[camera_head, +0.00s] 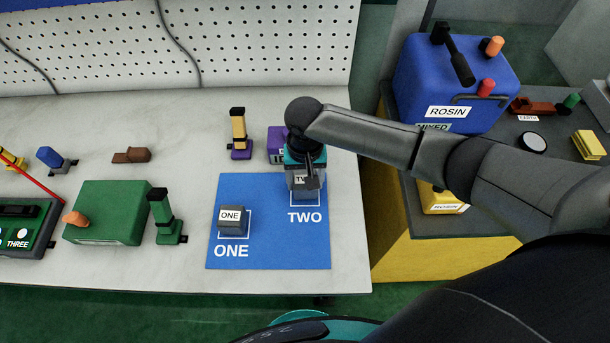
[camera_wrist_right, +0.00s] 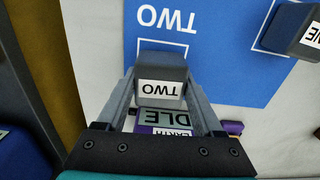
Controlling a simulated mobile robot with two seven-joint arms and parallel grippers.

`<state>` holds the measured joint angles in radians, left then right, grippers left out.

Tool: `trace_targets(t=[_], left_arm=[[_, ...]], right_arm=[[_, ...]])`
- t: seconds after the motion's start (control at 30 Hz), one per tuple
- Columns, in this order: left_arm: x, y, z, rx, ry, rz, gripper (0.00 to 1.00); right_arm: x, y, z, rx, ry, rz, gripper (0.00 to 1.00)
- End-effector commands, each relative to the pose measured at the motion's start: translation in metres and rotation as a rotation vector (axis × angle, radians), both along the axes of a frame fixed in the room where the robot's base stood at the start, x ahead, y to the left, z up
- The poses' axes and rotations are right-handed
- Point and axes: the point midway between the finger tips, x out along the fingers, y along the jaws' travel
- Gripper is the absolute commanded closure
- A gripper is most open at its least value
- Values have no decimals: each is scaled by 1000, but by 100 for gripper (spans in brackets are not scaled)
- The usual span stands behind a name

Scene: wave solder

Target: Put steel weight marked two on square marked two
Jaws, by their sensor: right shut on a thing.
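The steel weight marked two (camera_head: 301,183) is a grey block with a white TWO label. My right gripper (camera_wrist_right: 161,90) is shut on it, one finger on each side, and the weight also shows in the right wrist view (camera_wrist_right: 161,72). It is over the white-outlined square marked two (camera_head: 307,198) on the blue mat (camera_head: 275,252), covering most of the square. I cannot tell whether it touches the mat. The weight marked one (camera_head: 231,219) sits on the square marked one (camera_head: 249,231), to the left. My left gripper is not in view.
A purple block (camera_head: 275,145) stands just behind the mat, beside a yellow-and-purple tool (camera_head: 239,135). A green box (camera_head: 108,212) and a green clamp-like piece (camera_head: 166,217) are left of the mat. A blue ROSIN box (camera_head: 455,85) stands on the right bench.

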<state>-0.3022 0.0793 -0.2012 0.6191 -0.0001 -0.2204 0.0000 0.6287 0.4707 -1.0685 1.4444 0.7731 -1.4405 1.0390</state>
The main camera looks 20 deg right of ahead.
Motion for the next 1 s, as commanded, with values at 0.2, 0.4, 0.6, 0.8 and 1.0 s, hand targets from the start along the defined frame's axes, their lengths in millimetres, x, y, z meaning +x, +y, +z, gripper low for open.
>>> trace_targets(t=[0.2, 0.4, 0.6, 0.8, 1.0], left_arm=[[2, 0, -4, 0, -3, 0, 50], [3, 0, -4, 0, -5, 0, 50], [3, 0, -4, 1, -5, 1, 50], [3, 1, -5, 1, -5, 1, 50], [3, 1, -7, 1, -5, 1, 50]], right_arm=[[1, 1, -7, 2, -3, 1, 100], [1, 1, -8, 1, -2, 1, 100], [1, 1, -8, 1, -2, 1, 100], [1, 1, -10, 1, -2, 1, 100], [1, 1, -13, 1, -2, 1, 100]])
